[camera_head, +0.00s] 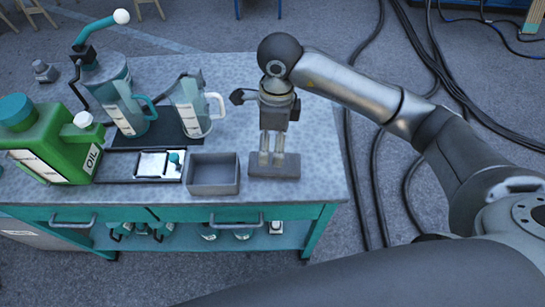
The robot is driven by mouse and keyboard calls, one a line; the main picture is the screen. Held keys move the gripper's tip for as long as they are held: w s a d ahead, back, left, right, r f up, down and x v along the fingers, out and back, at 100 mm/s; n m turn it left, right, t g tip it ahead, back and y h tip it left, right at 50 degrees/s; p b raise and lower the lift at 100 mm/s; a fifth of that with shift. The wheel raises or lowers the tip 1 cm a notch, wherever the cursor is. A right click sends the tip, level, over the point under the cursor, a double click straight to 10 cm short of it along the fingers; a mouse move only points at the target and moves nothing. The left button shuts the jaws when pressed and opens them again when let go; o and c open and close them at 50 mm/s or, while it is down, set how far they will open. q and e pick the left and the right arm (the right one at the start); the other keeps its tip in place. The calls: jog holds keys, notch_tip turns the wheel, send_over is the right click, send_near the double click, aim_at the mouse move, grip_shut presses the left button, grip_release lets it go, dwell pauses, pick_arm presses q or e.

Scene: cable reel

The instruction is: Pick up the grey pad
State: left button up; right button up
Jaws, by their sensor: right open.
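The grey pad (290,166) is a low, flat-faced block near the front right of the workbench top. My right gripper (272,160) points down at it from above. Its two pale fingers are a little apart, and their tips overlap the pad's middle in the picture. I see nothing clearly held between them. I cannot tell whether the fingertips touch the pad. My left gripper is not in view.
A grey open box (213,188) stands just left of the pad. Clear jugs (190,108), a green oil can (55,145) and a flat tray with a silver plate (152,164) fill the bench's left. The workbench (322,160) is bare right of the pad. Black cables (372,190) lie on the floor.

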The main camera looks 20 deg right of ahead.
jog(key=shift+w+d+f+h, duration=0.25)
jog(key=shift+d+f+h, duration=0.2)
jog(key=shift+d, duration=0.3)
notch_tip(320, 180, down, 4)
jog(key=shift+r+p, duration=0.15)
jog(key=shift+p, duration=0.45)
jog(key=f, duration=0.1)
jog(key=f+p, duration=0.1)
jog(key=f, duration=0.1)
jog(key=f+p, duration=0.1)
jog(key=shift+a+f, duration=0.35)
jog(key=shift+f, duration=0.6)
jog(key=c, duration=1.1)
jog(key=shift+r, duration=0.2)
